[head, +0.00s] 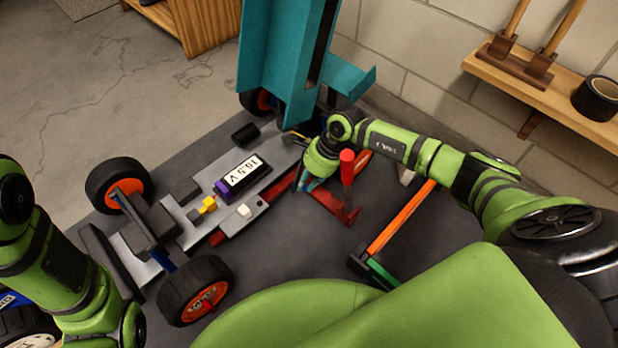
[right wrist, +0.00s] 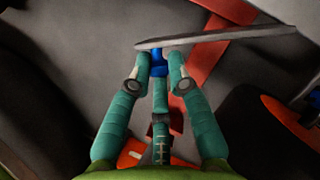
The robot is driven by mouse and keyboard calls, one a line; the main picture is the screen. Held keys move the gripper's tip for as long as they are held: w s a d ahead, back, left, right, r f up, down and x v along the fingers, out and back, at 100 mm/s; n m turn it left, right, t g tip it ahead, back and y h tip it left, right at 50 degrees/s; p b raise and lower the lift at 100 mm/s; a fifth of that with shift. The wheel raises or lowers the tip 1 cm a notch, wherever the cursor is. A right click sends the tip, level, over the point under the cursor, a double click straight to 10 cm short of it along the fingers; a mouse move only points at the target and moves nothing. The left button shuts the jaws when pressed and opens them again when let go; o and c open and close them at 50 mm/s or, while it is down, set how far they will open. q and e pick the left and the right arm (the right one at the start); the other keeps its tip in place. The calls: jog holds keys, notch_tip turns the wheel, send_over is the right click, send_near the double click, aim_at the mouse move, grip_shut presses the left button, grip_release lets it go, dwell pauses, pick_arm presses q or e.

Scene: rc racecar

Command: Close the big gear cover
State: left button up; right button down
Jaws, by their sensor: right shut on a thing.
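My right gripper (head: 300,183) is low beside the car's chassis (head: 180,205), near the base of the raised teal shell (head: 290,60). A small blue part (right wrist: 159,64) shows between the fingers. I cannot tell for certain whether the grey plate is the big gear cover. In the head view the wrist hides much of the spot. My left arm is at the left edge, with its gripper out of view.
A red-handled tool (head: 347,170) stands just right of my right gripper. An orange bar (head: 400,220) lies on the dark mat. A wheel (head: 197,290) is at the chassis's near side. A wooden shelf (head: 560,90) is on the wall at right.

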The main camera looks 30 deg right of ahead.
jog(key=c, duration=1.1)
grip_release()
jog(key=shift+s, duration=0.15)
jog(key=v, duration=1.2)
